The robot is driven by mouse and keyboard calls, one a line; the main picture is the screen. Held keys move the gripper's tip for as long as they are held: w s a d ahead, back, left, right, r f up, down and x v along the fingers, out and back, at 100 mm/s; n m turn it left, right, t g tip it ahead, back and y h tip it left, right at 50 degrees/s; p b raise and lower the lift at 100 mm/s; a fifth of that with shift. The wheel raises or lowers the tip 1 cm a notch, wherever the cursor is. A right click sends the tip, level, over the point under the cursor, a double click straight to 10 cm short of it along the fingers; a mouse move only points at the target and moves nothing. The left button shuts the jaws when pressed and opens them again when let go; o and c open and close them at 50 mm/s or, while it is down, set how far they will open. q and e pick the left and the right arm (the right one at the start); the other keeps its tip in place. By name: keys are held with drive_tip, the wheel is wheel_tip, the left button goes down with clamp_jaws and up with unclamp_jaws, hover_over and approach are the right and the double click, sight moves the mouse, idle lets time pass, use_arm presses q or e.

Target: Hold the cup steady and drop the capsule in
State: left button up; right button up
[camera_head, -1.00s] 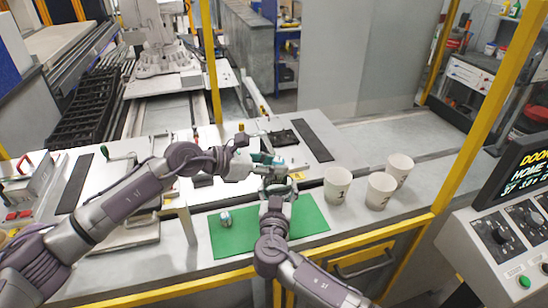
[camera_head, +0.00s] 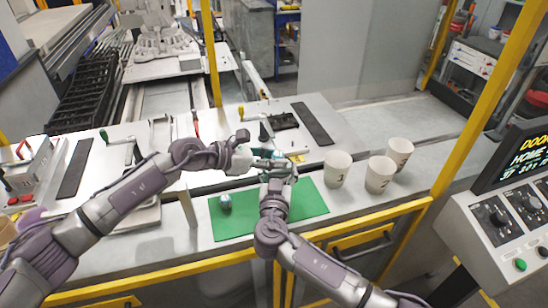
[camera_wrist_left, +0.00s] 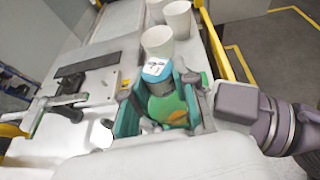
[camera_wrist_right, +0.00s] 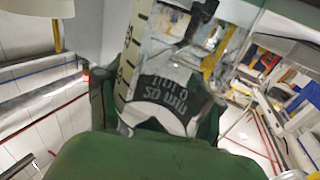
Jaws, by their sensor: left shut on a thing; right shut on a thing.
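My left gripper (camera_head: 262,162) is shut on a small teal capsule (camera_wrist_left: 157,70) with a white label, seen between its teal fingers in the left wrist view. My right gripper (camera_head: 279,177) is shut on a cup (camera_wrist_right: 165,85) with scale marks and dark lettering, which fills the middle of the right wrist view between green fingers. In the head view the two grippers meet above the green mat (camera_head: 305,203) and hide most of the cup. I cannot tell whether the capsule is over the cup's opening. A second small capsule-like piece (camera_head: 225,203) stands on the mat's left part.
A control panel (camera_head: 505,215) is at the far right. A yellow rail (camera_head: 345,230) runs along the front edge.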

use_arm(q)
drive_tip(key=o, duration=1)
drive_tip(key=shift+c, duration=0.2)
idle(1.5)
use_arm(e)
drive_tip(key=o, duration=1.4)
drive_tip(key=shift+c, duration=0.2)
use_arm(q)
wheel_tip(320, 180, up, 6)
